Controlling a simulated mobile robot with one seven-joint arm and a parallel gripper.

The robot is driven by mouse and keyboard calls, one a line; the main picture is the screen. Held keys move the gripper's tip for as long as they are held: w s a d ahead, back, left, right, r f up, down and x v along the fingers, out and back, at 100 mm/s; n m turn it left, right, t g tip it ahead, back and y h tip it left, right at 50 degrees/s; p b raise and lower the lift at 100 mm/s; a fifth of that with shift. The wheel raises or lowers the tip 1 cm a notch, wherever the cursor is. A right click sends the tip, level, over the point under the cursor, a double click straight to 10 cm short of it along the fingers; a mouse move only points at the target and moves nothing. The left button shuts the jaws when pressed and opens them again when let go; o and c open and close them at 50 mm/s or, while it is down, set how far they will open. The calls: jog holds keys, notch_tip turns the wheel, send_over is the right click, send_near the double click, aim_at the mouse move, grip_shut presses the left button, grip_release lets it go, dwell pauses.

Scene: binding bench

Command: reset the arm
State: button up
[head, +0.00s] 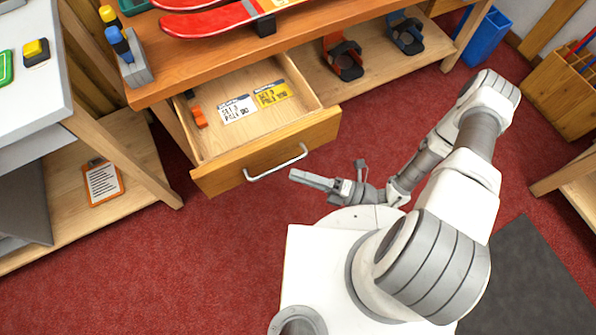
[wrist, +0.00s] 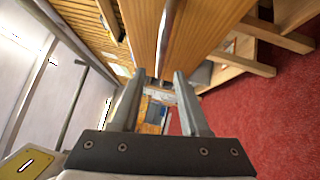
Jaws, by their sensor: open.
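My gripper (head: 312,180) is in the middle of the head view, in front of the open drawer and apart from its handle. In the wrist view my gripper (wrist: 158,88) shows two grey fingers spread apart with nothing between them. My arm reaches from my white base at the lower right, with the gripper pointing left. The drawer (head: 262,165) is pulled out below the bench, and its silver handle (head: 276,163) faces me. The handle also shows in the wrist view (wrist: 164,40), beyond the fingers.
The drawer holds a white card (head: 237,109), a yellow card (head: 271,94) and an orange item (head: 198,116). Red skis (head: 212,20) lie on the bench (head: 190,66). Bindings (head: 342,58) sit on the shelf below. A wooden crate (head: 556,95) stands right. Red floor is clear at lower left.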

jog(key=shift+s+d, duration=0.1)
jog(key=shift+d, duration=0.35)
dwell(0.3)
jog(key=d+r+m+t+h, duration=0.1)
jog(key=d+r+m+h, duration=0.45)
jog(key=r+m, duration=0.75)
jog(key=d+r+m+h, duration=0.5)
jog(key=r+m+h, duration=0.2)
jog(key=r+m, duration=0.55)
jog(key=d+r+m+t+h, duration=0.1)
jog(key=d+r+m+h, duration=0.5)
jog(key=r+m, duration=0.65)
notch_tip(320, 180, up, 21)
jog(key=n+p, duration=0.2)
jog(key=p, duration=1.6)
jog(key=shift+s+a+f+n+h, duration=0.2)
jog(key=shift+s+a+n+h, duration=0.15)
jog(key=shift+s+a+n, duration=0.05)
